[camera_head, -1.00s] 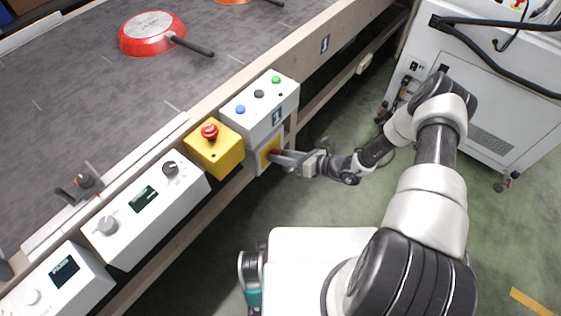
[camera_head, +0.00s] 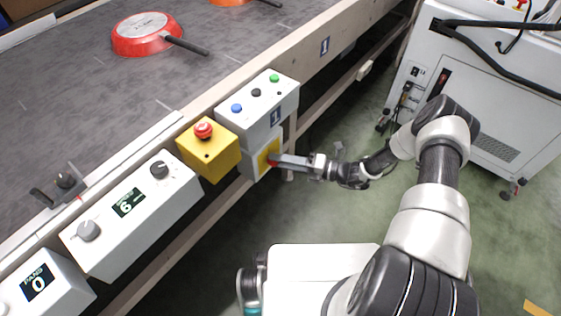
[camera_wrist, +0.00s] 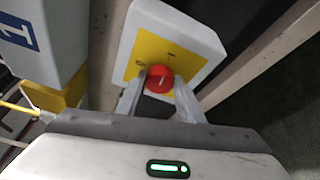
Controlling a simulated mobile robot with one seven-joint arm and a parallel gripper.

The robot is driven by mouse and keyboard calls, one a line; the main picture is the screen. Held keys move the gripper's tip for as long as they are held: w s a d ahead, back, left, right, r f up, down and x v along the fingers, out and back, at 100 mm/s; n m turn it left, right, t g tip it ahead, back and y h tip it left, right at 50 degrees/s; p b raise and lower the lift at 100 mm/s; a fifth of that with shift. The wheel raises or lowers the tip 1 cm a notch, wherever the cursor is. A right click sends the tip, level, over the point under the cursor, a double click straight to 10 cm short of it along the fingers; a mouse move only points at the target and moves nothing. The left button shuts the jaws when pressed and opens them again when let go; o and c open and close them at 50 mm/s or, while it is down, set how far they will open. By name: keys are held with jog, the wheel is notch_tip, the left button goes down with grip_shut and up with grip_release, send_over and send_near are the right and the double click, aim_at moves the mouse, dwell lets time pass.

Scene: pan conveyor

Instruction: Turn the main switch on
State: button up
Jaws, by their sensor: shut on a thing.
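The main switch (camera_wrist: 159,77) is a red round knob on a yellow plate. In the wrist view it sits between my fingers, on the front of a light grey box (camera_wrist: 199,43). My gripper (camera_wrist: 159,88) is shut on this red knob. In the head view my gripper (camera_head: 277,161) reaches the yellow plate (camera_head: 263,158) from the right, and its fingers partly cover the red knob. The box hangs below a white button box (camera_head: 262,110).
A yellow box with a red emergency button (camera_head: 204,130) is beside the button box. White control boxes with displays (camera_head: 128,203) line the conveyor (camera_head: 90,110). A red pan (camera_head: 147,34) lies upside down on the belt. A white cabinet (camera_head: 490,100) stands at the right.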

jog(key=shift+m, duration=0.4)
jog(key=o, duration=1)
jog(key=shift+o, duration=0.2)
jog(key=p+v, duration=0.1)
jog(key=v, duration=1.6)
jog(key=shift+d+f+p, duration=0.2)
jog(key=shift+p, duration=0.15)
jog(key=shift+s, duration=0.1)
